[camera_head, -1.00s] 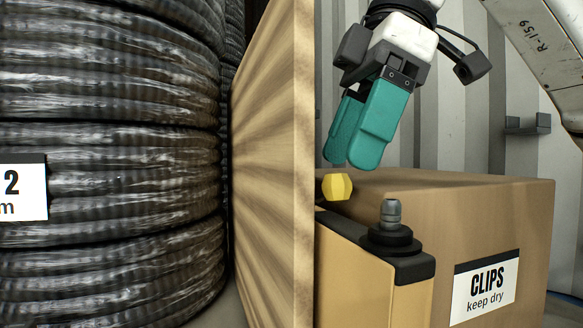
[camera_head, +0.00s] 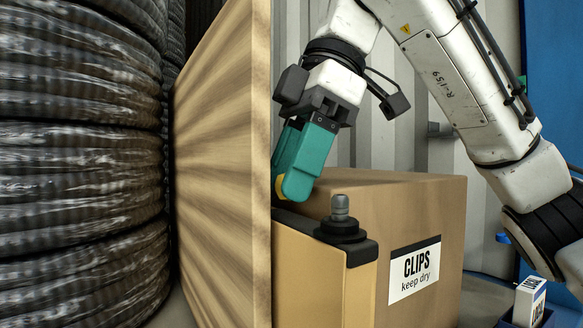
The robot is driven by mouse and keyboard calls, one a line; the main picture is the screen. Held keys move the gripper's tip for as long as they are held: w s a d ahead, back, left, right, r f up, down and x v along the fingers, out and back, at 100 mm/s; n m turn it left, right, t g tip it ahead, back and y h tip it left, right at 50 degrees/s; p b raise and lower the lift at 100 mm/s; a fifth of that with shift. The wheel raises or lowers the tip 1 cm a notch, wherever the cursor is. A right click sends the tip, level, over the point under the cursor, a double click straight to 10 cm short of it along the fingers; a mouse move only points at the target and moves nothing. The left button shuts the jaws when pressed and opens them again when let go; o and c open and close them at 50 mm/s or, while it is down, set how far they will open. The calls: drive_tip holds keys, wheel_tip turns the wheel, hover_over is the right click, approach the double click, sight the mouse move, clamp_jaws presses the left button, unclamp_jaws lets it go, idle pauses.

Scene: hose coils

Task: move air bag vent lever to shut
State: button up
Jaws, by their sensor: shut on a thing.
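My gripper (camera_head: 296,182), with teal fingers, points down at the centre, beside the edge of an upright wooden board. It is shut on the yellow knob (camera_head: 279,187), which seems to be the end of the vent lever. Only a sliver of the knob shows at the left of the fingers. The rest of the lever is hidden by the fingers and the board. Below stands a tan body with a black top edge, likely the air bag (camera_head: 318,282). A grey valve stub (camera_head: 340,208) on a black round base stands on its near corner, just right of and below my fingers.
The wooden board (camera_head: 225,150) stands close at the left of my gripper. A cardboard box labelled CLIPS (camera_head: 440,215) is close behind and right. A small box in a blue bin (camera_head: 530,300) sits at lower right.

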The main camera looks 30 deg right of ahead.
drive_tip(key=c, duration=0.4)
drive_tip(key=shift+s+f+t+b, duration=0.2)
drive_tip(key=shift+f+t+b, duration=0.2)
drive_tip(key=shift+b, duration=0.1)
drive_tip(key=shift+r, duration=0.1)
drive_tip(key=o, duration=1.1)
drive_tip(key=shift+c, duration=0.2)
drive_tip(key=shift+r, duration=0.1)
drive_tip(key=v, duration=1)
drive_tip(key=shift+r+p, duration=0.35)
drive_tip(key=shift+s+d, duration=0.1)
drive_tip(key=shift+d, duration=0.05)
